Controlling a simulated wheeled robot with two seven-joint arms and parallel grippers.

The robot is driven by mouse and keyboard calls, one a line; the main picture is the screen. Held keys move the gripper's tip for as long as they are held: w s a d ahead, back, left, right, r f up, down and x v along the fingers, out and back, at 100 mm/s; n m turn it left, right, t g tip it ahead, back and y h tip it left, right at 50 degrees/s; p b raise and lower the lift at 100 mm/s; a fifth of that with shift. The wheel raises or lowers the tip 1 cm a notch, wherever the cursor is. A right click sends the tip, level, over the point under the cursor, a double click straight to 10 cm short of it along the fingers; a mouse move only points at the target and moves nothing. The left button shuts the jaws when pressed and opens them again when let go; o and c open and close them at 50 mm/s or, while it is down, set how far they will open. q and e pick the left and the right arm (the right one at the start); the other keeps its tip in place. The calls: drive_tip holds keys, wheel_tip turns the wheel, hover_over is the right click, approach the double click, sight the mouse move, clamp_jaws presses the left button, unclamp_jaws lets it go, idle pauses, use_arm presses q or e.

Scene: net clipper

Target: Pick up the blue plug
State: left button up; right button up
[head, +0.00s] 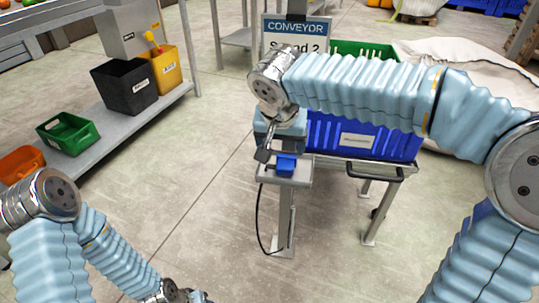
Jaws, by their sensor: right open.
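The blue plug (286,164) is a small blue block on the grey top of a narrow metal stand (297,178) near the middle of the view. My right gripper (264,152) points down just to the left of the plug, with its fingers open. Its wrist partly hides the fingers, and I cannot tell whether a finger touches the plug. A black cable (258,222) hangs in a loop from the stand. My left arm reaches down to the bottom edge, where its gripper is cut off.
A cart with a blue crate (365,141) stands right behind the stand. A "CONVEYOR" sign (296,28) is at the back. A low shelf on the left carries a black bin (124,86), a yellow bin (168,72) and a green bin (68,133). The floor between is clear.

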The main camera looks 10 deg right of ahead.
hover_over(285, 165)
drive_tip(key=s+a, duration=0.2)
drive_tip(key=f, duration=0.7)
drive_tip(key=shift+d+b, duration=0.25)
drive_tip(key=shift+b, duration=0.1)
drive_tip(key=x, duration=0.5)
drive_tip(key=shift+d+f, duration=0.2)
drive_tip(key=shift+d, duration=0.2)
drive_tip(key=shift+r, duration=0.1)
drive_tip(key=c, duration=1.1)
